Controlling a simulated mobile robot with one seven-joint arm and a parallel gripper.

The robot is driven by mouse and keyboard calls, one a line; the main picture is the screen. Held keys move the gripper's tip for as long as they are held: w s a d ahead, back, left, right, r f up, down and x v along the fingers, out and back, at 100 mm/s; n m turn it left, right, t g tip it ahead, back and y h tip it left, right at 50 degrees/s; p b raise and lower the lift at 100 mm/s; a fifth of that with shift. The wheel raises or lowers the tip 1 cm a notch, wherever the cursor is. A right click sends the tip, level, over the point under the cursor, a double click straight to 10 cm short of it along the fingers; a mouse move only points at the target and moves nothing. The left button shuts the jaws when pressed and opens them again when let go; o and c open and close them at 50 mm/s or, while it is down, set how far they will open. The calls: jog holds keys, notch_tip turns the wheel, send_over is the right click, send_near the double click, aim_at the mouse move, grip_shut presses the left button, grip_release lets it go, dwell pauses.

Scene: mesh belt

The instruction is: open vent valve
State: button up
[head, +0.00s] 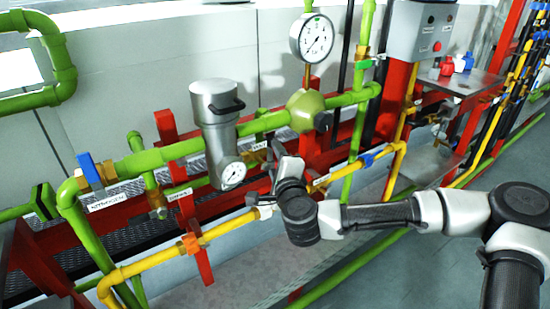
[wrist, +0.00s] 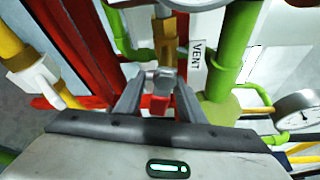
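The vent valve's VENT label (wrist: 197,57) and brass body (wrist: 164,45) show in the wrist view, beside a thick green pipe. A small grey piece (wrist: 160,82), seemingly the valve's handle, sits between the fingertips of my gripper (wrist: 160,88). The fingers stand apart on either side of it. I cannot tell whether they touch it. In the head view my gripper (head: 278,158) is at the valve, just right of the grey cylinder, and covers most of it. The VENT label (head: 259,147) is partly visible there.
A grey cylinder with a small gauge (head: 216,135) stands left of my gripper. A dial gauge (head: 312,38) rises above the green pipe. Red frame bars (wrist: 72,45) and yellow pipes (head: 140,268) run close by. A blue-handled nitrogen valve (head: 91,172) is at far left.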

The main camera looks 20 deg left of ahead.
grip_shut()
jog(key=shift+r+n+t, duration=0.6)
jog(key=shift+r+n, duration=0.1)
jog(key=shift+n, duration=0.7)
grip_release()
jog(key=shift+d, duration=0.15)
jog(key=p+v, duration=1.4)
jog(key=v, duration=0.3)
jog(key=shift+d+f, duration=0.2)
